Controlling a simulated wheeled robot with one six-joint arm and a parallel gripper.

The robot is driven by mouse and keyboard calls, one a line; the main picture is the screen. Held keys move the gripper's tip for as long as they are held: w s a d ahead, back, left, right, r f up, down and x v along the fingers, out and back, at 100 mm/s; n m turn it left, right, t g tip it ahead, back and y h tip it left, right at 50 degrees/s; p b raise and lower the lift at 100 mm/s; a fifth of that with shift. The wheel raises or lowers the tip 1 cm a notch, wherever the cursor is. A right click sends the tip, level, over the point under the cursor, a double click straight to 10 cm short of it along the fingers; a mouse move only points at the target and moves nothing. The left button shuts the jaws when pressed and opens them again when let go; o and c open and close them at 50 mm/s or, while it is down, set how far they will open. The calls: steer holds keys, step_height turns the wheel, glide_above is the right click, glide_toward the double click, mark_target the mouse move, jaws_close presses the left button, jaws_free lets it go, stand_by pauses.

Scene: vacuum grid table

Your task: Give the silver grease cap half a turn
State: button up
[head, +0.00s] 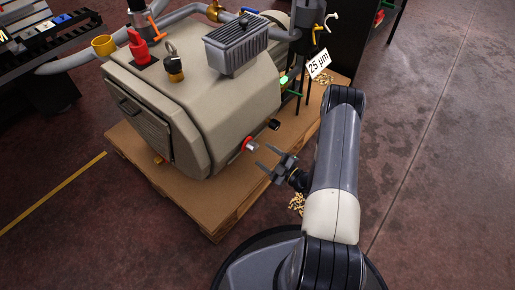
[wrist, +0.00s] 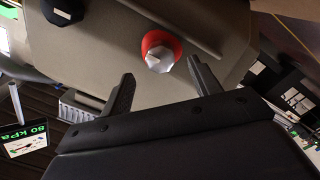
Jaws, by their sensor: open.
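The silver grease cap (head: 252,147) sticks out of the lower side of the beige machine, with a red collar (head: 247,143) around its base. In the wrist view the faceted silver cap (wrist: 160,59) shows just beyond the fingertips, roughly midway between them, with the red collar behind it. My gripper (head: 263,156) is open and empty, its two fingers pointing at the cap from the right. In the wrist view my gripper (wrist: 160,70) shows both fingers spread apart, with neither seen touching the cap.
The beige machine (head: 190,90) stands on a wooden pallet (head: 215,205). A black knob (head: 274,125) sits on the machine's side near the cap. A sign reading 25 µm (head: 319,64) stands behind my arm. Pale bits (head: 297,203) lie on the floor below my gripper.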

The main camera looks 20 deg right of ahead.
mark_target(256, 149)
steer(key=shift+p+v, duration=0.35)
steer(key=shift+v, duration=1.75)
steer(key=b+x, duration=0.2)
steer(key=x, duration=0.9)
steer(key=shift+b, duration=0.4)
steer(key=shift+s, duration=0.1)
